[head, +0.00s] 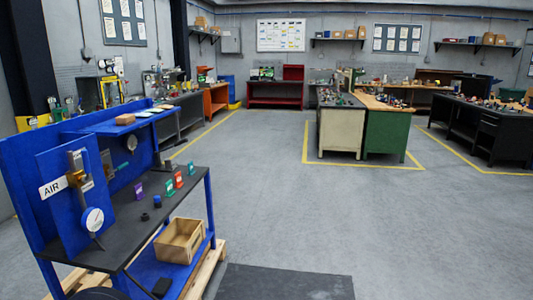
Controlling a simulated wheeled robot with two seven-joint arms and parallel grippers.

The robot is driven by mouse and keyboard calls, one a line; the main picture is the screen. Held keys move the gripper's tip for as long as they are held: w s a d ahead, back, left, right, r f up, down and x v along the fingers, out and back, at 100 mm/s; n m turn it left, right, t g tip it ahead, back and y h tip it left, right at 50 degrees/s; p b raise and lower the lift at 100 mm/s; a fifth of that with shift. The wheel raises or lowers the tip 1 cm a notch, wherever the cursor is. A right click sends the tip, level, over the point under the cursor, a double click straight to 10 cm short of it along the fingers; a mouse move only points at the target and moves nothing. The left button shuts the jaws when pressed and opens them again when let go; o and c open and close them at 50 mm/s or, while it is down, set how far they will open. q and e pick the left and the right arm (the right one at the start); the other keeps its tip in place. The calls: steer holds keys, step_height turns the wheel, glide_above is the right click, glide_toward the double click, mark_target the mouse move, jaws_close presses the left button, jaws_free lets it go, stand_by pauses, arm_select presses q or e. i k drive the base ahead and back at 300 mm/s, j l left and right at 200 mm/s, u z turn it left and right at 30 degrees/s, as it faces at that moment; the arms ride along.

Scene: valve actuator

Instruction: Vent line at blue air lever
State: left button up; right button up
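A blue panel (57,222) stands at the left end of a blue-framed bench. It carries a white AIR sign (52,188), a brass-coloured valve body (76,179) and a round white gauge (92,220). A narrow pale upright piece (74,160) at the valve looks like its lever; its colour and exact setting are too small to tell. Neither of my grippers is in the head view.
The bench's dark top (150,222) holds several small coloured tagged blocks. An open wooden box (180,241) sits on the lower blue shelf. A dark mat (284,283) lies on the floor. Open grey floor separates this bench from a green cabinet (386,136).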

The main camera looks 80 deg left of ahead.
mark_target(85, 179)
steer(key=u, duration=3.95)
steer(key=i+u, duration=0.15)
steer(key=u, duration=0.3)
steer(key=i+l+u, duration=0.1)
steer(key=u, duration=0.3)
steer(key=l+u, duration=0.2)
steer(key=u, duration=0.25)
steer(key=i+l+u, duration=0.15)
steer(key=l, duration=0.2)
steer(key=i+l+u, duration=0.15)
steer(key=l, duration=0.25)
steer(key=i+l+u, duration=0.1)
steer(key=l, duration=0.3)
steer(key=i+l+u, duration=0.15)
steer(key=l, duration=0.25)
steer(key=l+u, duration=0.15)
steer(key=l, duration=0.25)
